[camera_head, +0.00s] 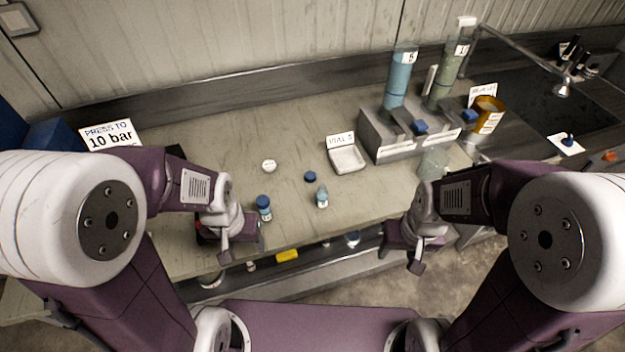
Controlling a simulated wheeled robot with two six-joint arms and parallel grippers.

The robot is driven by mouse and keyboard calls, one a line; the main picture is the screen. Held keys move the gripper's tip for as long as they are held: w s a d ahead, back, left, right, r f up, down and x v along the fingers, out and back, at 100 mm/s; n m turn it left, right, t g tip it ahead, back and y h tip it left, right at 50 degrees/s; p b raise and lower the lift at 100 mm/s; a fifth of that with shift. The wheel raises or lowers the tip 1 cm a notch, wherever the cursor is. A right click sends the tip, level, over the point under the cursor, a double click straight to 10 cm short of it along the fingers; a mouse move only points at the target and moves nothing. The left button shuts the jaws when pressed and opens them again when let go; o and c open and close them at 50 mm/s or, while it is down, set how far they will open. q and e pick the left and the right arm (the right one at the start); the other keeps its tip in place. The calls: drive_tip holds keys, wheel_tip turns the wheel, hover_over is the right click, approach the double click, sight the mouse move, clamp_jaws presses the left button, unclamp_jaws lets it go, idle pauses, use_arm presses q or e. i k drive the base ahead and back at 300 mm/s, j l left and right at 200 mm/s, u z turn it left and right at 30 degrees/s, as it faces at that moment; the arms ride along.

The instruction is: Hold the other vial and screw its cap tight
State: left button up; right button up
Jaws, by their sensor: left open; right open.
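A vial with a blue cap on it (264,207) stands on the counter just right of my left gripper. A second vial (322,196) stands to its right, uncapped, with a pale bluish top. A loose blue cap (310,176) lies on the counter behind the two vials. My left gripper (243,243) is open at the counter's front edge, in front of and left of the capped vial. My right gripper (416,250) is open and empty beyond the front edge, well to the right of both vials.
A white tray (347,160) with a vial label stands behind the vials. A grey stand (392,143) holds two tall tubes, blue and green. An amber jar (487,116) is at right. A small white round item (269,166) lies at left. The counter (225,130) is clear at back left.

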sight(322, 193)
drive_tip(key=l+u, duration=0.2)
drive_tip(key=l, duration=1)
drive_tip(key=i+l+u, duration=0.1)
drive_tip(key=i+l, duration=0.3)
drive_tip(key=l, duration=0.25)
drive_tip(key=i+l+u, duration=0.15)
drive_tip(key=i+l, duration=0.15)
drive_tip(key=i, duration=0.15)
